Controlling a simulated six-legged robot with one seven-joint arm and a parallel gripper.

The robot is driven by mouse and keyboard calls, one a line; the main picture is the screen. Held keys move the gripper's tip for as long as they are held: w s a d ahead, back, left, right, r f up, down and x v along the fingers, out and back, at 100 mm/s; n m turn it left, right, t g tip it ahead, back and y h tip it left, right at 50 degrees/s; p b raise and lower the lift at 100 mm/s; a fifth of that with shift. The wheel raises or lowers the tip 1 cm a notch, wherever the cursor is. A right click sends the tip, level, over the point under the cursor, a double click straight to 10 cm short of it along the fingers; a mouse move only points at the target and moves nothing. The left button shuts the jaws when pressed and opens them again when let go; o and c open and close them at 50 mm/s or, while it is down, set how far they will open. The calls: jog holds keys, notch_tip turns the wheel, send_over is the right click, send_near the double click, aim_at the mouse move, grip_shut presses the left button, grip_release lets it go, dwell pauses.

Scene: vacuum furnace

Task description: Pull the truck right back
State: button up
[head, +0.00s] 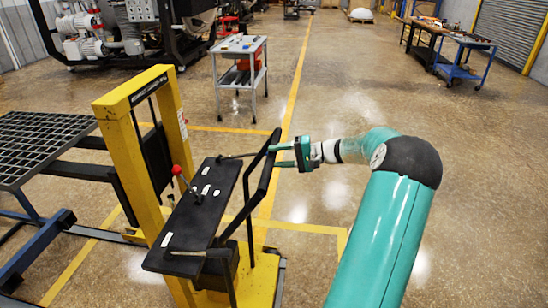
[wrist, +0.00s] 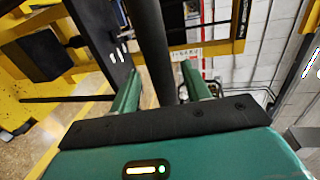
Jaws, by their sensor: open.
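The truck is a yellow lift truck with a tall yellow mast (head: 125,110), a black top panel (head: 205,205) and a yellow base (head: 255,280). Its black handle bar (head: 262,183) slants up on the side nearest my arm. My gripper (head: 277,156) is open at the upper part of this bar. In the wrist view the bar (wrist: 150,45) passes between the two green fingers of my gripper (wrist: 160,78), with a gap visible on the right finger's side. Contact with the left finger cannot be told.
A black grated platform (head: 40,145) on a blue frame is at the left, beyond the mast. A grey trolley (head: 240,48) stands behind the truck. A blue cart (head: 463,66) is at the far right.

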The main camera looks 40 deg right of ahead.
jog(key=v, duration=1.1)
jog(key=shift+s+d, duration=0.15)
jog(key=shift+s, duration=0.05)
jog(key=shift+s, duration=0.1)
